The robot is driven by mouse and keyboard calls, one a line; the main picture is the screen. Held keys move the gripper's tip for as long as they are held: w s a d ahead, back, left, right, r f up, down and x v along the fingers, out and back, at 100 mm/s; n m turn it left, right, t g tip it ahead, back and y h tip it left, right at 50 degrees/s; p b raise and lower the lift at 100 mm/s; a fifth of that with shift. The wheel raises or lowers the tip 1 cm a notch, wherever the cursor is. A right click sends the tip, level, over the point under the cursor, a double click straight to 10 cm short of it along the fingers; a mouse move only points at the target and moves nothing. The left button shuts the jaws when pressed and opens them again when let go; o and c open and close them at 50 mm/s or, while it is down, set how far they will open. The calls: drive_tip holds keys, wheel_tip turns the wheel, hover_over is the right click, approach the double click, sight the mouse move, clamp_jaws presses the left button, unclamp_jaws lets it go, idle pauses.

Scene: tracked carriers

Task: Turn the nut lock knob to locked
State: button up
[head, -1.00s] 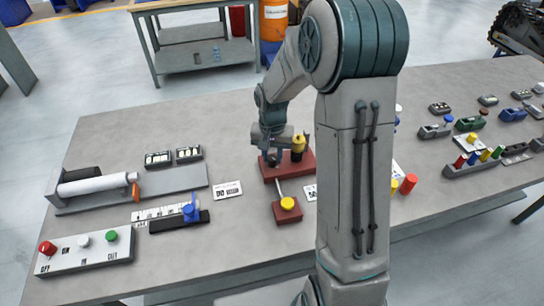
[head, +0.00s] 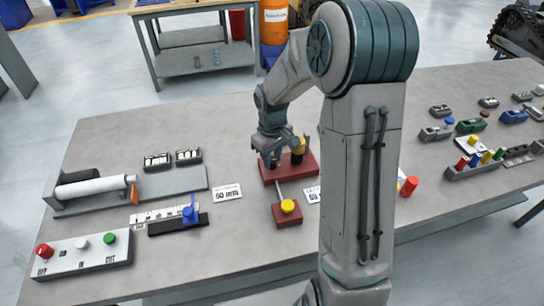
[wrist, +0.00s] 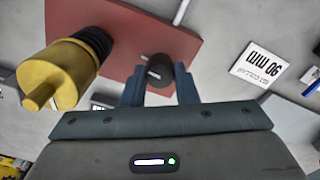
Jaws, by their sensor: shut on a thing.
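The nut lock knob (wrist: 159,71) shows in the wrist view as a short dark cylinder with a pale mark, on a dark red plate (wrist: 130,40). My gripper (wrist: 160,82) is shut on it, one blue-grey finger on each side. In the head view my gripper (head: 272,162) points down at the left part of the red plate (head: 308,167), and the knob is hidden there. I cannot read a locked or unlocked mark.
A yellow and black post (wrist: 72,68) stands close by on the plate. A rod runs to a red block with a yellow knob (head: 288,206). A printed card (head: 227,191), a white roller (head: 92,187) and a button box (head: 82,254) are to the left.

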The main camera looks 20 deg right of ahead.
sight(272, 160)
drive_tip(key=shift+n, duration=0.6)
drive_tip(key=o, duration=1)
wheel_tip(272, 160, up, 14)
drive_tip(key=shift+b, duration=0.35)
